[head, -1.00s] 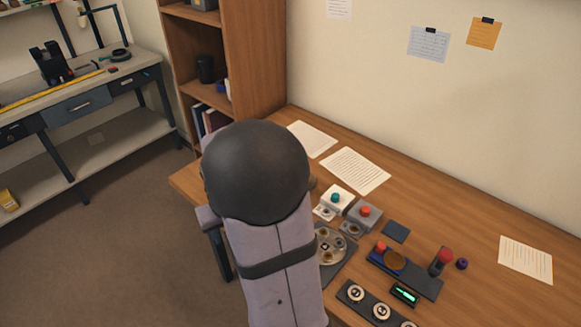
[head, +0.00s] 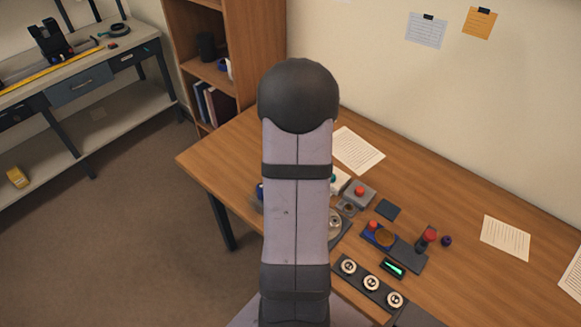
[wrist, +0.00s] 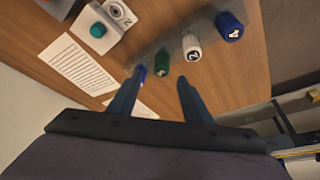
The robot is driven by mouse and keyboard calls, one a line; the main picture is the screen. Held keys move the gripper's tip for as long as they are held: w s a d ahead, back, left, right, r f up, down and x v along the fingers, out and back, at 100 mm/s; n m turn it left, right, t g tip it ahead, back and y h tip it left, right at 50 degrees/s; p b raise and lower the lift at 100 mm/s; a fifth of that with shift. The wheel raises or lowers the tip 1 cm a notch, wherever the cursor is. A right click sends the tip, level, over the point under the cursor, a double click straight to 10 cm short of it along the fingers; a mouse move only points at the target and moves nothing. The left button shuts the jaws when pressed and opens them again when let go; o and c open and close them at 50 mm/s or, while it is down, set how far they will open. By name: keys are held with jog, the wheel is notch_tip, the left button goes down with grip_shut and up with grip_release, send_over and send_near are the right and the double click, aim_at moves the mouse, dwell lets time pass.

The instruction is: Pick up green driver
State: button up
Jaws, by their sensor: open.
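The green driver (wrist: 162,61) shows in the wrist view as a small green handle in a row of driver handles. It stands just beyond the gap between the fingertips of my gripper (wrist: 161,78), which is open with nothing held. A blue handle (wrist: 141,73) is close to the left fingertip. A white handle (wrist: 191,47) and a larger blue handle (wrist: 229,27) stand to the right. In the head view my arm hides the gripper and the green driver; only a bit of a blue handle (head: 260,190) shows beside the arm.
A white box with a teal button (wrist: 98,30) and a paper sheet (wrist: 85,66) lie left of the handles. In the head view a grey box with a red button (head: 359,193), a dark tray with round parts (head: 371,283) and a green-lit display (head: 394,268) stand right of my arm.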

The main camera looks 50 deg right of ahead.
jog(key=shift+p+x, duration=1.3)
jog(key=shift+x, duration=2.1)
jog(key=shift+w+a, duration=0.1)
jog(key=c, duration=1.1)
